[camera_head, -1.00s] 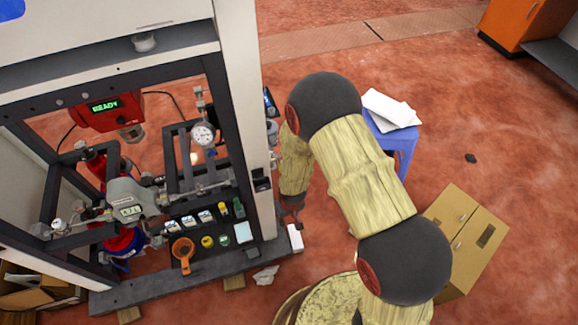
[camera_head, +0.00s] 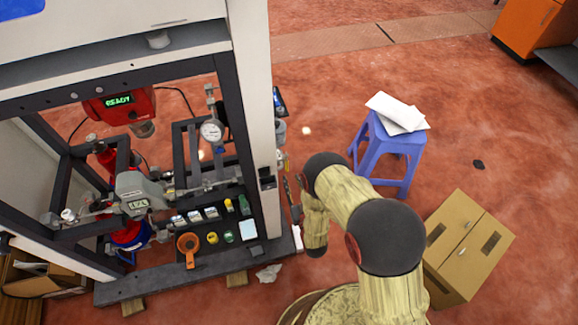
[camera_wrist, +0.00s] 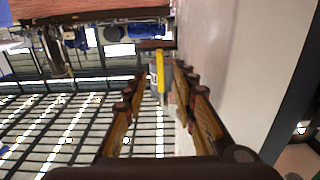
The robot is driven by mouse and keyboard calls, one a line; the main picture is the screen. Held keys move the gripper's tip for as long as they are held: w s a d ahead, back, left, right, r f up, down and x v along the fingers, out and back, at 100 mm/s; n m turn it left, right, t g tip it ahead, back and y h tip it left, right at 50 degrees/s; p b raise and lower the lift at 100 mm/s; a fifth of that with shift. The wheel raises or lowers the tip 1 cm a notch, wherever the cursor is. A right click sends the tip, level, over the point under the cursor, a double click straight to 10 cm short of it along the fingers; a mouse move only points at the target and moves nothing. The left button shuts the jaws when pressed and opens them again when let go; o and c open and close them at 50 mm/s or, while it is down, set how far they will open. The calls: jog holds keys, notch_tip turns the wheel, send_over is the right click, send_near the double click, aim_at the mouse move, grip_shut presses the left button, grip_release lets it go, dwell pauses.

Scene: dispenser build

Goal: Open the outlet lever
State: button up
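My gripper (camera_wrist: 160,78) is open in the wrist view, with a brown finger on each side and a gap between them. A narrow yellow bar (camera_wrist: 160,66), which looks like a lever handle, stands upright beyond the fingertips and in line with the gap. I cannot tell whether a finger touches it. I cannot make out the outlet lever in the head view. There my arm reaches down to the right side of the dispenser's white post (camera_head: 254,110), and the gripper is mostly hidden.
A pale wall-like panel (camera_wrist: 230,60) runs close beside the right finger in the wrist view. In the head view, a blue stool (camera_head: 392,145) with white sheets and a cardboard box (camera_head: 468,245) stand right of my arm. A red unit (camera_head: 120,108) reads READY inside the frame.

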aim_at(287, 168)
jog(key=b+x, duration=0.1)
jog(key=x, duration=0.4)
jog(key=b+x, duration=0.1)
jog(key=x, duration=0.1)
jog(key=shift+w+a+r+b, duration=0.1)
jog(key=shift+w+r+b, duration=0.25)
jog(key=shift+w, duration=0.05)
jog(key=shift+c, duration=1.2)
jog(key=c, duration=0.4)
grip_shut()
